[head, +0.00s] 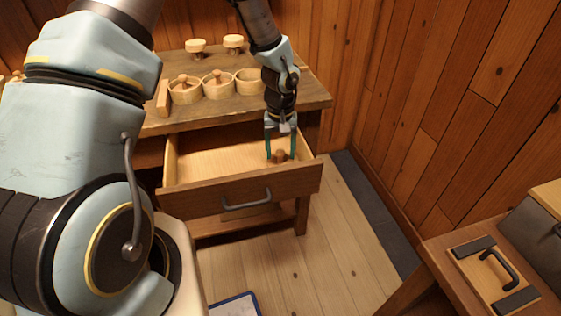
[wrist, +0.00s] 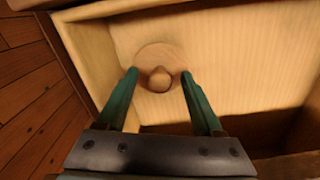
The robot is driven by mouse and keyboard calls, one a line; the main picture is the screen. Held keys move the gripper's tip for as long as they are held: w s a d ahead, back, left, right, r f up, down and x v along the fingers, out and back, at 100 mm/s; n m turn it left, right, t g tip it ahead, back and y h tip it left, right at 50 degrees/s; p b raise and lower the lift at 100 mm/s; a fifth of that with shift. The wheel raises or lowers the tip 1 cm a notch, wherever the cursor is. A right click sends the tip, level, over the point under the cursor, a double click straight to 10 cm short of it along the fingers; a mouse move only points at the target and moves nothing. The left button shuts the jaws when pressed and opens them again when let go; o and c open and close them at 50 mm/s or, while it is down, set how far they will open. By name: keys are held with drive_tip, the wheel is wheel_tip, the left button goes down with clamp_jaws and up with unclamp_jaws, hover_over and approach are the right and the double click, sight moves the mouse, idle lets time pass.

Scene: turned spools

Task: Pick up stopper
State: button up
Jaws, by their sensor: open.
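The stopper (head: 279,156) is a small brown wooden piece inside the open drawer (head: 235,201), near its right front corner. In the wrist view the stopper (wrist: 160,77) shows from above as a round disc with a knob, on the pale drawer floor. My gripper (head: 281,158) points down into the drawer. Its two green fingers are open, one on each side of the stopper's knob in the wrist view (wrist: 160,73). I see gaps between the fingers and the knob there. Whether a finger touches the disc, I cannot tell.
Wooden rings (head: 218,86), some with knobbed pieces in them, stand on the bench top (head: 200,119). Two pale knobs (head: 233,42) stand behind. The drawer walls are close to my gripper. A side table (head: 447,243) with a handled board (head: 493,274) stands at right.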

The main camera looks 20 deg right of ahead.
drive_tip(key=shift+f, duration=0.55)
clamp_jaws()
